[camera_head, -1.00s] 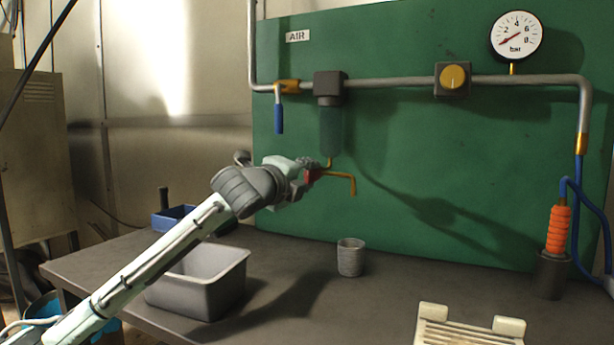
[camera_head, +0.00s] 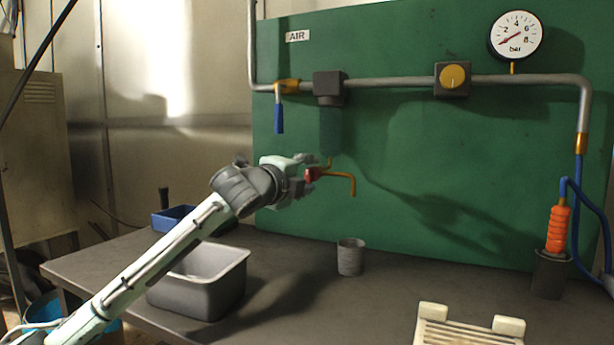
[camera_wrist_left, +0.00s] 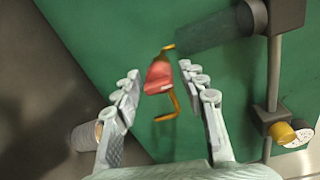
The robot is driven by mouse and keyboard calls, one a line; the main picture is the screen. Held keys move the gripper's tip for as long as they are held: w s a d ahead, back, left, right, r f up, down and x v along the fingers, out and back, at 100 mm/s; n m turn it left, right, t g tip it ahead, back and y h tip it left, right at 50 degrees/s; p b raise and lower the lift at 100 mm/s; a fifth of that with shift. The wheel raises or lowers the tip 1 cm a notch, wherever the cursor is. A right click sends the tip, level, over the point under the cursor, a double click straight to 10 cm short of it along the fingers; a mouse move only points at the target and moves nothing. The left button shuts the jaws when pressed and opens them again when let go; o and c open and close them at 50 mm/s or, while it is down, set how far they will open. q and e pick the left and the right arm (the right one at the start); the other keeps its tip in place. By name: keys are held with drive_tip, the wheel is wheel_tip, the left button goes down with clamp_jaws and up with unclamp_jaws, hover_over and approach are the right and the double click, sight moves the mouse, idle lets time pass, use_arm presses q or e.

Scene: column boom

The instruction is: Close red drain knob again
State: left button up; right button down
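The red drain knob (camera_head: 313,174) sits at the lower end of the dark transparent filter bowl (camera_head: 330,132), with a bent brass drain pipe (camera_head: 352,186) leading off to the right and down. My left gripper (camera_head: 303,173) is just left of the knob. In the left wrist view the red knob (camera_wrist_left: 159,76) lies between the two fingertips of my left gripper (camera_wrist_left: 158,84). The fingers are apart, with a visible gap on each side of the knob. My right gripper is not in view.
A grey cup (camera_head: 350,257) stands on the bench below the drain pipe. A grey bin (camera_head: 199,283) stands under my left arm, with a blue tray (camera_head: 172,217) behind it. An orange-handled tool (camera_head: 558,231) stands in a dark holder at the right. The bench middle is clear.

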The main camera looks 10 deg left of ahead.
use_arm(q)
drive_tip(key=v, duration=1.2)
drive_tip(key=shift+f, duration=0.1)
idle(0.4)
